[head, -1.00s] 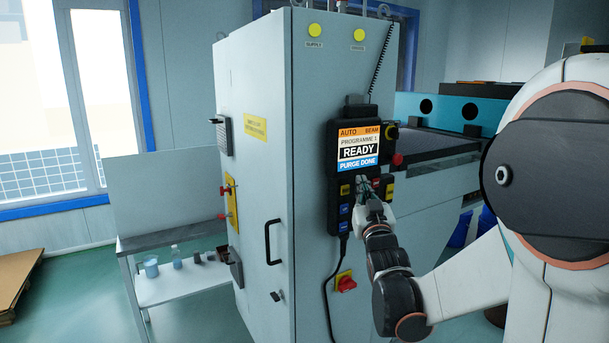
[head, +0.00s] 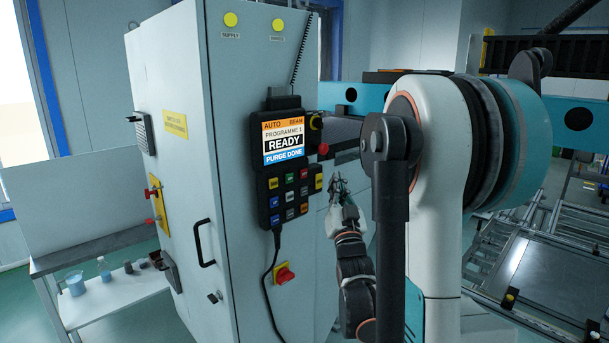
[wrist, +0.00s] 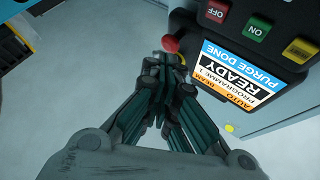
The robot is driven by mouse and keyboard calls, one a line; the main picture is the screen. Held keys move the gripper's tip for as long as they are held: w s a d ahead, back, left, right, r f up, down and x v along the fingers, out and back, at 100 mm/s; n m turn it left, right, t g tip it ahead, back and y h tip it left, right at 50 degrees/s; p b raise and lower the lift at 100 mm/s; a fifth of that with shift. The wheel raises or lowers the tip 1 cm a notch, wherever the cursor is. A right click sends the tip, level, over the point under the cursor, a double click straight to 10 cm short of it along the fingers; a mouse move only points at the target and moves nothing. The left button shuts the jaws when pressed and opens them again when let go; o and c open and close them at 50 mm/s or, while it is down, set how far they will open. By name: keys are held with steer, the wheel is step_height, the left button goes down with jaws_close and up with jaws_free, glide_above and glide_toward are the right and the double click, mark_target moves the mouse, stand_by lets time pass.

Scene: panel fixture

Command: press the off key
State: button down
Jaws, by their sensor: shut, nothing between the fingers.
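The off key (wrist: 214,12) is a red square key marked OFF, at the top edge of the wrist view. It sits next to the green ON key (wrist: 257,28) on a dark control panel. In the head view, the red key (head: 304,173) is at the right end of the top key row, its label too small to read. My gripper (head: 337,186) is shut and empty, right of the panel and apart from its keys. In the wrist view my gripper (wrist: 168,88) points beside the screen (wrist: 240,75), with the off key above and right of its tips.
A yellow key (wrist: 299,50) lies beyond the ON key. A red knob (head: 323,149) projects at the panel's right side, close to my fingers. A cable (head: 268,285) hangs below the panel, near a red rotary switch (head: 284,274). The grey cabinet (head: 185,70) carries the panel.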

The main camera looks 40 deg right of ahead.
steer(key=w, duration=0.8)
steer(key=shift+w+a, duration=0.2)
steer(key=shift+a, duration=0.15)
steer(key=shift+w, duration=0.1)
stand_by(1.1)
steer(key=shift+w, duration=0.3)
steer(key=shift+w+a, duration=0.1)
steer(key=shift+w, duration=0.3)
stand_by(0.7)
stand_by(0.3)
steer(key=shift+s, duration=0.8)
steer(key=s, duration=0.3)
steer(key=s+b, duration=0.1)
steer(key=s, duration=0.1)
steer(key=shift+d, duration=0.3)
